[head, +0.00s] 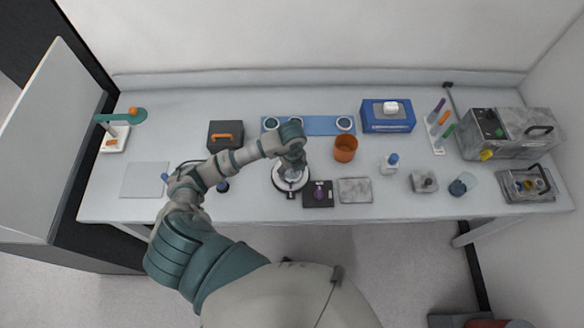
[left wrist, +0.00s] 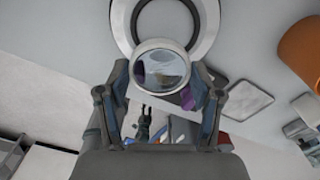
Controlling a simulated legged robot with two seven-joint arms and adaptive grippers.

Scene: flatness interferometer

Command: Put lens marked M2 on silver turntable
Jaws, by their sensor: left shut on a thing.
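My left gripper (head: 293,168) is over the silver turntable (head: 280,183), a round disc with a dark ring near the front edge of the table. In the left wrist view the gripper (left wrist: 162,85) is shut on a round lens (left wrist: 162,68) with a pale rim, held between its two fingers. The turntable (left wrist: 207,22) shows just beyond the lens there, and the lens overlaps its near edge in the picture. I cannot tell whether they touch. No M2 marking is readable. In the head view the gripper and arm hide the lens and part of the turntable. My right gripper is not in view.
A blue rack (head: 320,125) with round lenses stands behind the turntable. An orange cup (head: 345,149) is at its right. A black box with a purple knob (head: 318,194) and a grey plate (head: 355,190) sit close on the right. A black case (head: 225,135) stands behind left.

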